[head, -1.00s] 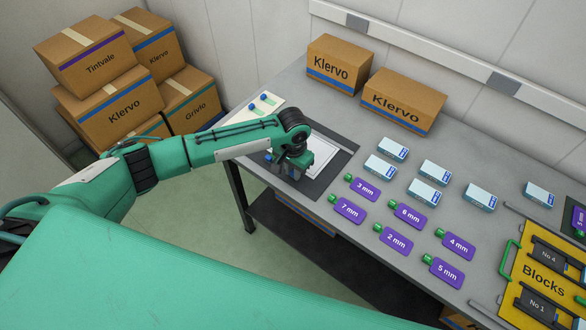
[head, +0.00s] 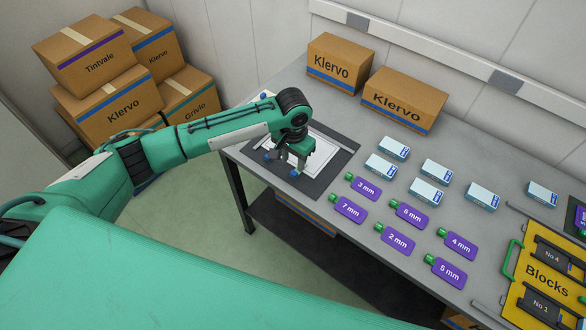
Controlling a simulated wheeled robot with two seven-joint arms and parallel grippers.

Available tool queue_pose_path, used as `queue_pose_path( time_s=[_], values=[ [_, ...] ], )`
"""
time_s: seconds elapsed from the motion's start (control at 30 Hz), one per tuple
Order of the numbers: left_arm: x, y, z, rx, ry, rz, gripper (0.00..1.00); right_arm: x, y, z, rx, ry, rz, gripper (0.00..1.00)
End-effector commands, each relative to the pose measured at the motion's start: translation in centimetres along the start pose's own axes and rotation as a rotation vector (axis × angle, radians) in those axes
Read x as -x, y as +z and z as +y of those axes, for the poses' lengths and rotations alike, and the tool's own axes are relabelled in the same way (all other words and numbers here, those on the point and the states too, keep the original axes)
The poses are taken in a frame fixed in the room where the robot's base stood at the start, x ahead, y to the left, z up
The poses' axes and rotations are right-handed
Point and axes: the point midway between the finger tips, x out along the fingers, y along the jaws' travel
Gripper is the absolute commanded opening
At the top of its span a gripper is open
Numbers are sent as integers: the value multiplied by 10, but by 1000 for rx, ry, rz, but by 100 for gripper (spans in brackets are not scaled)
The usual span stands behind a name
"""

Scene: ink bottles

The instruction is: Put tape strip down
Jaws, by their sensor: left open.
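My left gripper (head: 282,168) hangs pointing down over the near-left part of a dark mat (head: 313,188). Its two fingers are apart, with small blue patches at their tips. A white sheet (head: 323,151) lies on the mat, partly covered by my gripper and wrist. I cannot make out a tape strip, either between the fingers or on the sheet; it may be too small or hidden. My right gripper is not in view.
Several purple tags (head: 351,209) and pale blue-white boxes (head: 381,166) lie right of the mat on the grey table (head: 345,110). Two Klervo cartons (head: 403,101) stand at the back. A yellow Blocks tray (head: 546,270) is at the far right.

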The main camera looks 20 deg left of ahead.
Motion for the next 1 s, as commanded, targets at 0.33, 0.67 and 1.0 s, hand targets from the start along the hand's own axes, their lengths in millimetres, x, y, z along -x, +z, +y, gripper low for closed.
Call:
queue_pose_path(
  time_s=[0.33,0.67,1.0],
  values=[
    [60,-1,0,0,0,1,41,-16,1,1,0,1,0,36],
    [70,0,0,0,0,-1,41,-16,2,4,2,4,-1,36],
    [69,0,1,-2,2,-1,41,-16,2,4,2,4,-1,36]
  ],
)
